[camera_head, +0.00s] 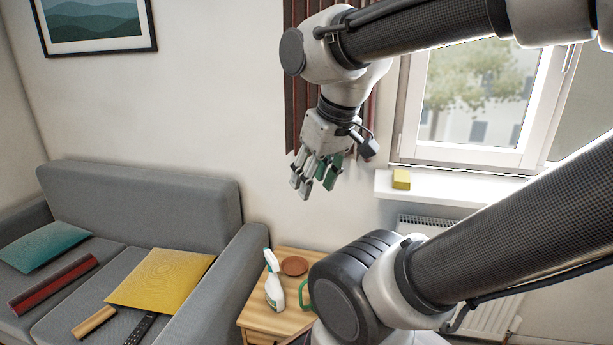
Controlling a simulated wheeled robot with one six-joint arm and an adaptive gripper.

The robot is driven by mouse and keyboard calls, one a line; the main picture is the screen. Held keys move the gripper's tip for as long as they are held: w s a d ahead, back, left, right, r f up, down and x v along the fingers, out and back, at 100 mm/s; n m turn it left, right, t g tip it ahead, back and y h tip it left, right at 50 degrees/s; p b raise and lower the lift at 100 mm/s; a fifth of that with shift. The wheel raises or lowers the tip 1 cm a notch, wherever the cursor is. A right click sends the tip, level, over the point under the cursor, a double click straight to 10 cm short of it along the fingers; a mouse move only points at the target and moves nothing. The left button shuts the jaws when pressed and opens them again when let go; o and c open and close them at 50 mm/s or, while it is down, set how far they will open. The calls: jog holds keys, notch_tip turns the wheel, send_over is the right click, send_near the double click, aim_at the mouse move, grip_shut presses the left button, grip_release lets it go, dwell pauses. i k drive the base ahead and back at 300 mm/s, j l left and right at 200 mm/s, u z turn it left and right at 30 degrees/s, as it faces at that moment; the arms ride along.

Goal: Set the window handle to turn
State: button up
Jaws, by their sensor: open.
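The white-framed window (460,155) is at the upper right, with a tree and buildings visible through the glass. My arm crosses in front of its top. I cannot clearly make out the window handle; a thin upright shape shows at the right side of the frame, but I cannot tell whether it is the handle. My gripper (315,182) is left of the window, in front of the wall and the dark red curtain. It points down, its fingers are apart, and nothing is between them.
A yellow sponge-like block (401,179) sits on the white windowsill (440,186), above a radiator (425,224). A wooden side table (258,314) holds a spray bottle (273,285), a brown dish (294,265) and a partly hidden green-handled item. A grey sofa (140,195) with cushions stands left.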

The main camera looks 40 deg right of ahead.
aim_at(571, 48)
jog(key=z, duration=2.55)
